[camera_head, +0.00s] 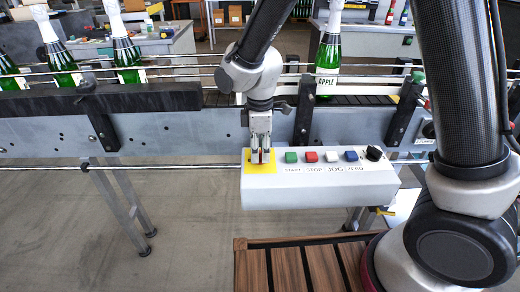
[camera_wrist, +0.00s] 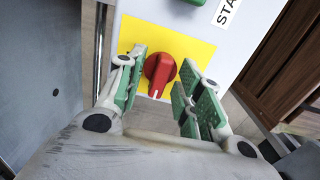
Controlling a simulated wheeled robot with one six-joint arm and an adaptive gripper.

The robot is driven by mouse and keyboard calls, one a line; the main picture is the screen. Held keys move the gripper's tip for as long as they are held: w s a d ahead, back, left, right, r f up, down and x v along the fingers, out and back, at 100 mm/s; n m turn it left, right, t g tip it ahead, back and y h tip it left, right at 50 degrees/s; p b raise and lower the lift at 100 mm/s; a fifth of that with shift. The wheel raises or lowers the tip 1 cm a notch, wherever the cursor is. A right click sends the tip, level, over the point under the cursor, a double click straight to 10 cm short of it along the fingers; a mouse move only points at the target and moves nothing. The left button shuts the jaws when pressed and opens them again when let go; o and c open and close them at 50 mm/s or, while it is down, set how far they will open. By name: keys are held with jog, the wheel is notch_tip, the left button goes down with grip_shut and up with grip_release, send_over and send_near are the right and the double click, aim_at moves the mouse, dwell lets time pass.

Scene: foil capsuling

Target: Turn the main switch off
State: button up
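The main switch (camera_wrist: 160,72) is a red rotary knob on a yellow plate (camera_wrist: 195,45) in the wrist view. A white mark on the knob points down in that view. The yellow plate (camera_head: 262,167) lies at the left end of the grey control box (camera_head: 320,192) in the head view. There my gripper (camera_head: 261,156) is over the plate and hides most of the knob. In the wrist view my gripper (camera_wrist: 158,88) is open, with its green-padded fingers on either side of the knob. A gap shows between the knob and each finger.
A green button (camera_head: 291,157), a red button (camera_head: 311,157), a white button (camera_head: 331,156), a blue button (camera_head: 351,155) and a black knob (camera_head: 374,153) line the box. The conveyor (camera_head: 180,122) carries green bottles (camera_head: 328,52) behind it. A wooden slatted surface (camera_head: 300,265) lies below.

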aim_at(260, 152)
notch_tip(260, 152, up, 12)
dwell(0.6)
jog(key=s+d+r+m+t, duration=0.1)
jog(key=s+d+r+m, duration=0.2)
jog(key=d, duration=0.8)
jog(key=s+d+r+m+t, duration=0.2)
jog(key=s+d+r+m, duration=0.1)
jog(key=s+d+m, duration=0.5)
jog(key=s+d+r+m+t, duration=0.1)
jog(key=s+d+r+m, duration=0.3)
jog(key=d, duration=0.9)
jog(key=s+m, duration=0.1)
jog(key=m, duration=0.1)
jog(key=shift+s+d+m, duration=0.25)
jog(key=shift+d+m, duration=0.05)
jog(key=shift+m, duration=0.1)
